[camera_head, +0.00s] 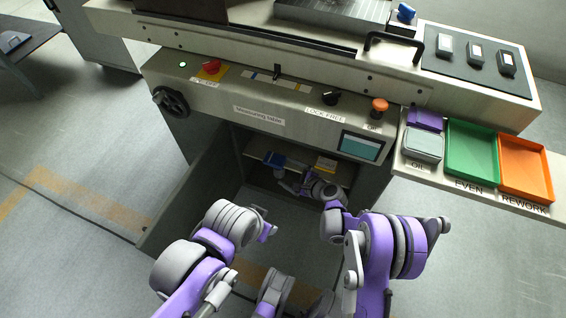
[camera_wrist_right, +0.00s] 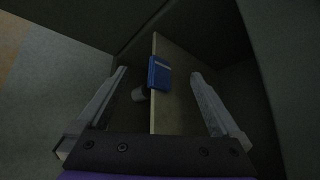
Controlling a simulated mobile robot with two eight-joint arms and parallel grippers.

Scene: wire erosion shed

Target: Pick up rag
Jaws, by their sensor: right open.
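I cannot tell for sure which thing is the rag. A small blue item (camera_head: 274,159) lies on the shelf inside the open cabinet; in the right wrist view the blue item (camera_wrist_right: 159,73) shows a pale marking and sits on the shelf board's edge. My right gripper (camera_head: 285,184) reaches into the cabinet, below and close to the blue item. In the right wrist view the gripper (camera_wrist_right: 158,80) is open, with the blue item framed between its fingers and nothing gripped. My left gripper (camera_head: 266,224) is outside, in front of the cabinet; its jaws are unclear.
The open cabinet door (camera_head: 185,192) stands on the left. A yellowish item (camera_head: 326,165) lies on the shelf (camera_wrist_right: 175,108) to the right. Green (camera_head: 468,176) and orange (camera_head: 548,158) trays sit at right.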

